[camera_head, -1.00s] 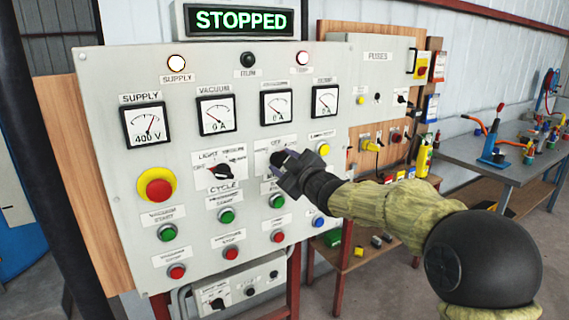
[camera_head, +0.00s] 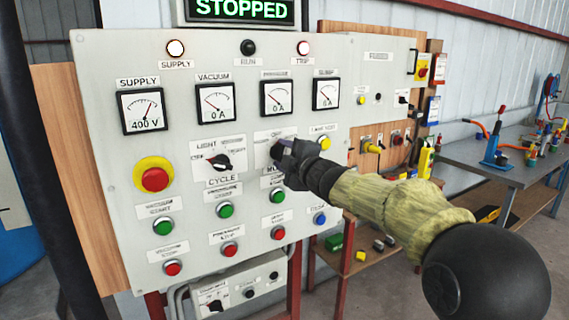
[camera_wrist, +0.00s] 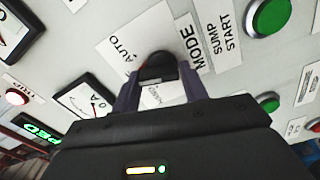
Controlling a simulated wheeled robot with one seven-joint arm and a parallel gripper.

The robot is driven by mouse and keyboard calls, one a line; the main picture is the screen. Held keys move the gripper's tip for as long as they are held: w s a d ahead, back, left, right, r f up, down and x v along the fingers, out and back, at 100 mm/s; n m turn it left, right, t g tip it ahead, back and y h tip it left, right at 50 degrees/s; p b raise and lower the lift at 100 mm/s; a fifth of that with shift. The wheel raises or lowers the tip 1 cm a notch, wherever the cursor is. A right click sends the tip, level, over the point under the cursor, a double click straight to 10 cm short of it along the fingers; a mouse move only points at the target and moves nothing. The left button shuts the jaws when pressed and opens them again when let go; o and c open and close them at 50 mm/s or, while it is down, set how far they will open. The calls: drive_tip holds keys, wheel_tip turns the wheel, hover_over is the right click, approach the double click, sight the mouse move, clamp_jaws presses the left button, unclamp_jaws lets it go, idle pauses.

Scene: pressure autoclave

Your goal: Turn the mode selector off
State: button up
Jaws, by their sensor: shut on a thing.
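The mode selector is a black rotary knob (camera_wrist: 157,66) on a white label plate with AUTO, MANU and MODE lettering in the wrist view. In the head view its plate (camera_head: 268,135) is right of the similar cycle selector (camera_head: 219,161), and my gripper hides most of the knob. My gripper (camera_head: 281,150) is at the panel, with its two fingers on either side of the knob in the wrist view (camera_wrist: 158,82), shut on it. The knob's exact pointing direction is hidden by the fingers.
The grey control panel (camera_head: 110,85) carries meters, green and red buttons and a red emergency stop (camera_head: 155,179) on yellow at left. A green start button (camera_wrist: 270,17) is close to the gripper. The sign above reads STOPPED (camera_head: 240,9). A workbench (camera_head: 500,165) stands at right.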

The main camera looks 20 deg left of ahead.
drive_tip(key=shift+s+r+n+b, duration=0.15)
drive_tip(key=shift+n+b, duration=0.6)
drive_tip(key=shift+n, duration=0.75)
drive_tip(key=o, duration=0.9)
drive_tip(key=shift+o, duration=0.2)
drive_tip(key=b+v, duration=0.2)
drive_tip(key=v, duration=1.5)
